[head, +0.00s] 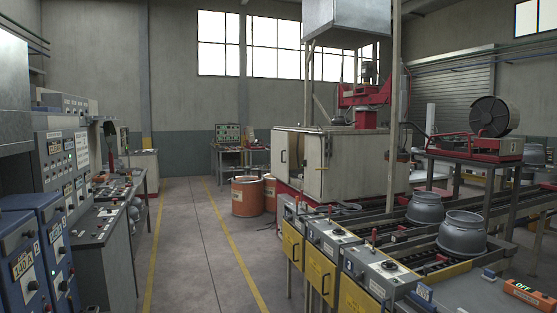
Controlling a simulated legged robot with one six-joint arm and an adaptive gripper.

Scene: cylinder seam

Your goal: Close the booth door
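The booth (365,165) is a pale, box-shaped metal cabinet in the middle of the head view, beyond the near conveyor. Its narrower face to the left carries a door panel (293,168) with a dark upright handle (284,156). Dark and brownish edges show near the booth's front corner. At this distance I cannot tell for certain whether the door stands ajar or how wide. My gripper and arm do not show in this view.
A conveyor (405,245) with yellow-fronted control boxes and metal cylinders (462,235) fills the right foreground. Control cabinets (68,150) line the left. Orange drums (247,196) stand left of the booth. A yellow-lined aisle (190,250) is clear between them.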

